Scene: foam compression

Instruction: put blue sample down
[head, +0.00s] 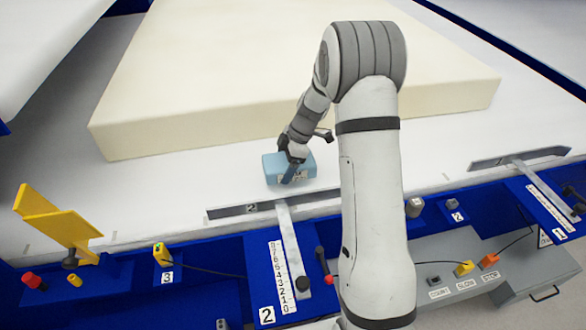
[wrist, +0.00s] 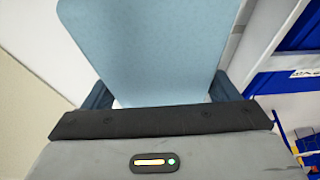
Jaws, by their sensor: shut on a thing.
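The blue sample (head: 275,167) is a light blue block in the head view, over the white table surface between the big cream foam slab and the grey rail marked 2. It fills the top middle of the wrist view (wrist: 150,50). My gripper (head: 291,170) is shut on the blue sample, with a dark finger on each side of it in the wrist view (wrist: 158,92). I cannot tell whether the sample's underside touches the table.
The cream foam slab (head: 210,110) lies just behind the sample. The grey rail (head: 232,211) and the blue bench edge (head: 215,255) are in front. A yellow bracket (head: 60,225) stands at the left. White table surface (head: 140,190) is clear left of the sample.

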